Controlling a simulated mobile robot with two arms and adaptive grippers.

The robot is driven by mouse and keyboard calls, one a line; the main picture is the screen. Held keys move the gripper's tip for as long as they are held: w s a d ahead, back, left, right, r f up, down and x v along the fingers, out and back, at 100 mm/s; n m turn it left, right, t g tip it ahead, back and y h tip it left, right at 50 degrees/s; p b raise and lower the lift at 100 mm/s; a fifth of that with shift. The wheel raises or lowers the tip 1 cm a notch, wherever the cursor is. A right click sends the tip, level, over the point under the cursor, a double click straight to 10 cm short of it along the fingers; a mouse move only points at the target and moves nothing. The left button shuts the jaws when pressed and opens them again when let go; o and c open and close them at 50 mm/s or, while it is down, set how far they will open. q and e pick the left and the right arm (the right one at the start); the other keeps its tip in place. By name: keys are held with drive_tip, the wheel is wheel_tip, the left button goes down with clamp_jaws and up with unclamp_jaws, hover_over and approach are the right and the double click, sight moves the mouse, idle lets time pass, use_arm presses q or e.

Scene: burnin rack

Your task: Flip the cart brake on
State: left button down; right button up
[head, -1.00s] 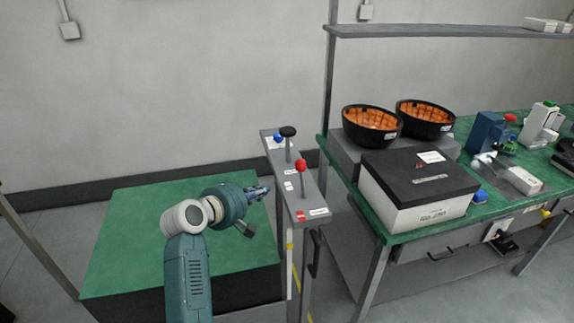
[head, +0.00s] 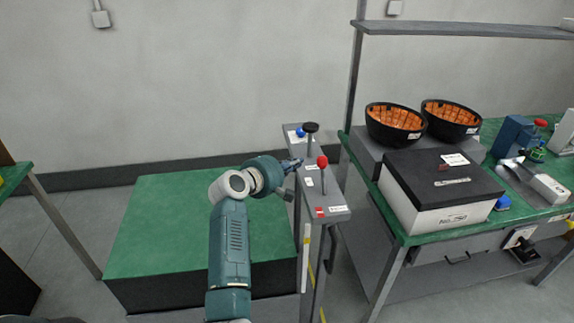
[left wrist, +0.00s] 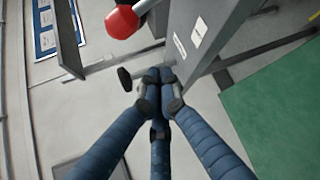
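A narrow grey lever panel (head: 333,197) stands at the right edge of the green-topped cart (head: 165,230). It carries a red-knobbed lever (head: 322,161) near its front, a black-knobbed lever (head: 311,128) farther back, and a blue knob (head: 300,132) at the far end. Both levers stand roughly upright. My left gripper (head: 297,164) is at the panel's left side, near the black lever's lower shaft. In the left wrist view its fingers (left wrist: 159,78) converge at the tips, beside a dark knob on a short rod (left wrist: 125,78); any grasp on it is unclear. The red knob (left wrist: 122,22) is apart from them. My right gripper is not in view.
To the right, a green workbench (head: 408,237) holds a black-lidded white box (head: 440,190) and two black bowls (head: 395,124) with orange insides. A grey shelf (head: 460,30) runs above it. Bare floor lies left of the cart.

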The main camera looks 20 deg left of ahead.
sight(323, 175)
use_arm(q)
drive_tip(key=x, duration=0.2)
drive_tip(key=shift+w+d, duration=0.1)
drive_tip(key=shift+w, duration=0.3)
drive_tip(key=d+p, duration=0.1)
drive_tip(key=s+d+r+p, duration=0.1)
drive_tip(key=shift+s+d+r, duration=0.15)
drive_tip(key=shift+s+d, duration=0.15)
drive_tip(key=shift+d, duration=0.05)
drive_tip(key=shift+s+d+r, duration=0.1)
drive_tip(key=shift+s+d, duration=0.15)
drive_tip(key=shift+d, duration=0.05)
drive_tip(key=shift+w, duration=0.1)
